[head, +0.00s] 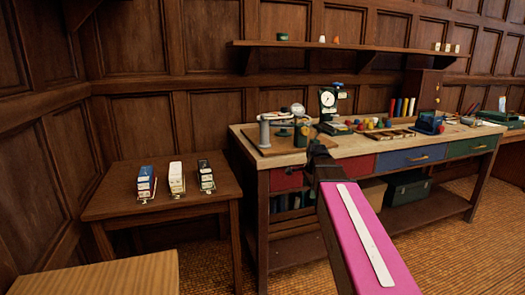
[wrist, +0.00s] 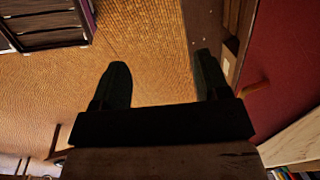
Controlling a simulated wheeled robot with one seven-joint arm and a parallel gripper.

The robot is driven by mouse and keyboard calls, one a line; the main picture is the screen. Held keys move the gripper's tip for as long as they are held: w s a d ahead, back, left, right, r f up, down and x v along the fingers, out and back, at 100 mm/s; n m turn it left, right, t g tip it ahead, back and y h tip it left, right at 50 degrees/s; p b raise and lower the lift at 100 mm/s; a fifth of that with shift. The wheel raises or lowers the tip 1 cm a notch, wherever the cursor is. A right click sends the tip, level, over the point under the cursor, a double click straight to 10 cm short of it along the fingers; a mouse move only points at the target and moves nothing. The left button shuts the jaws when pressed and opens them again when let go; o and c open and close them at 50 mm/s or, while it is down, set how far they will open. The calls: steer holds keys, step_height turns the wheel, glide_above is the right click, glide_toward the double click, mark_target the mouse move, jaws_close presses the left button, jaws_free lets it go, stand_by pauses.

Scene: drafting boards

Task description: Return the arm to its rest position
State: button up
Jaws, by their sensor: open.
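My arm reaches up from the bottom right of the head view as a magenta link with a white strip. My gripper (head: 317,152) is a small dark shape at its far end, in front of the workbench's (head: 352,148) left part. In the wrist view my gripper (wrist: 161,75) shows two dark fingers set apart with nothing between them. The woven floor (wrist: 150,60) is seen past them. A red drawer front (wrist: 285,50) is close on the right side of that view.
The bench holds a grey post stand (head: 265,132), a dial gauge (head: 328,100) and several coloured pieces. A side table (head: 110,205) at left carries three small stacks. A striped wooden surface (head: 100,275) is at lower left. Open floor (head: 205,265) lies between.

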steer(key=s+f+n+g, duration=0.1)
steer(key=s+f+n, duration=0.6)
steer(key=f, duration=0.3)
steer(key=s+a+f+n+g, duration=0.1)
steer(key=s+f+n, duration=0.7)
steer(key=s+f, duration=0.2)
steer(key=shift+s+f+n, duration=0.2)
steer(key=shift+f+n, duration=0.1)
steer(key=shift+f, duration=0.45)
steer(key=shift+a, duration=0.1)
stand_by(0.5)
